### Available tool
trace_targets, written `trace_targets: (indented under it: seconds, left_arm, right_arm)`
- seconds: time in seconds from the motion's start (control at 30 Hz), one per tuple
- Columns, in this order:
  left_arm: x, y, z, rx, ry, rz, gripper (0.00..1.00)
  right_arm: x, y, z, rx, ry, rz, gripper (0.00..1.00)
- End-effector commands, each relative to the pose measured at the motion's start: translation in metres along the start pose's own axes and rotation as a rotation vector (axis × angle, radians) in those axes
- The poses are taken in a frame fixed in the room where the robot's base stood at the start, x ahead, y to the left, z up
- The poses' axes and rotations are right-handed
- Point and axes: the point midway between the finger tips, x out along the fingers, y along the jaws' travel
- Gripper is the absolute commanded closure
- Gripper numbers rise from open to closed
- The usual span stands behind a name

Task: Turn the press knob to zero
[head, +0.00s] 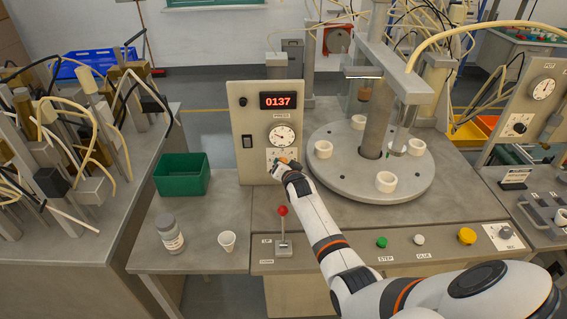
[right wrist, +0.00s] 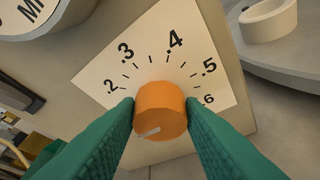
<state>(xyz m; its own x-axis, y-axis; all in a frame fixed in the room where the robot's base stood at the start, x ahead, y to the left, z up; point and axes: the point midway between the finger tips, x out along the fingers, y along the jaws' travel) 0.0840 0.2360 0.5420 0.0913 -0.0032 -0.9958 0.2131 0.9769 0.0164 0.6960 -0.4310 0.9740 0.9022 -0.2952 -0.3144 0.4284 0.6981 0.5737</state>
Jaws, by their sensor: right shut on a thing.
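The orange press knob (right wrist: 160,110) sits on a pale dial plate (right wrist: 108,72) with marks from .2 to .6 in the right wrist view. A pale pointer line shows on the lower left of the knob's face, away from those numbers. The zero mark is not visible. My right gripper (right wrist: 160,122) has its green fingers closed on both sides of the knob. In the head view my right gripper (head: 283,167) is at the lower part of the grey control panel (head: 245,122) and mostly covers the knob. My left gripper is not in view.
The panel carries a red display (head: 278,101) reading 0137 and a round gauge (head: 282,136). A turntable (head: 340,188) with white rings stands to the right. A green bin (head: 183,186), a bottle (head: 169,235), a cup (head: 228,241) and a red-topped lever (head: 282,212) are nearby.

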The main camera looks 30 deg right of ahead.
Motion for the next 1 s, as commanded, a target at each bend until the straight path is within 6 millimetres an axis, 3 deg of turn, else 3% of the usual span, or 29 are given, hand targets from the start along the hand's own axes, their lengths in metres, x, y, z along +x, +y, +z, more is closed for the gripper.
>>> trace_targets:
  seconds: [0.27,0.6,1.0]
  left_arm:
    - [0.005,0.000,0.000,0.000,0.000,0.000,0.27]
    - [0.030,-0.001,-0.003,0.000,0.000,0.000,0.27]
    - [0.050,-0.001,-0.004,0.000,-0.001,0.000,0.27]
  right_arm:
    - [0.001,0.001,-0.003,-0.238,0.001,-0.100,0.88]
    - [0.002,0.001,-0.005,-0.519,0.000,-0.215,0.88]
    - [0.001,0.003,-0.004,-0.718,0.000,-0.298,0.88]
